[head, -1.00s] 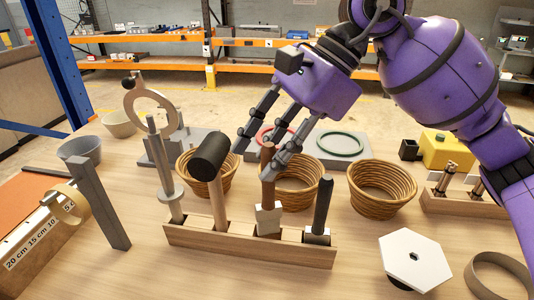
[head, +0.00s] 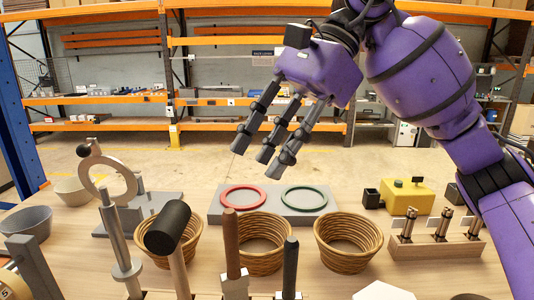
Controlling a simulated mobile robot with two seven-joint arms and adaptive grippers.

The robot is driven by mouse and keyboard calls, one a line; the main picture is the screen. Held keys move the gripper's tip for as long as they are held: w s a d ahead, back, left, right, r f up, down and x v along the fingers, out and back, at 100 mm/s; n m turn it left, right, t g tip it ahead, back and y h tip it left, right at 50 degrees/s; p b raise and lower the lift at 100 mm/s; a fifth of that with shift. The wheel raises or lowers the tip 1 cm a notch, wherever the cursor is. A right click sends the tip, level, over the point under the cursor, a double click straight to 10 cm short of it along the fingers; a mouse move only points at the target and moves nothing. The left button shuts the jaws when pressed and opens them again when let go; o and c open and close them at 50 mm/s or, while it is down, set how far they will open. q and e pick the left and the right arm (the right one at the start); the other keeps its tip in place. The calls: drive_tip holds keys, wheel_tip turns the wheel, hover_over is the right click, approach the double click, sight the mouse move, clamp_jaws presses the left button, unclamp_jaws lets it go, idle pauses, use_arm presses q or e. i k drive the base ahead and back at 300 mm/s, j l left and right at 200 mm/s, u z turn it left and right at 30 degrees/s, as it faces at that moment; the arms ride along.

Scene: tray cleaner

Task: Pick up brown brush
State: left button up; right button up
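The brown brush (head: 231,245) stands upright in the wooden rack at the bottom of the head view. Its brown handle points up and its pale lower part is cut off by the frame edge. My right gripper (head: 258,155) is open, with its fingers spread and nothing between them. In the picture it is above and beyond the brush, clear of the handle. My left gripper is not in view.
A black-headed mallet (head: 168,228) stands left of the brush, and a black-handled tool (head: 290,265) stands right of it. Wicker baskets (head: 348,245) are behind. A plate with a red ring (head: 243,197) and green ring (head: 304,198) lies further back.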

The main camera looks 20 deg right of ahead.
sight(235, 284)
drive_tip(key=k, duration=2)
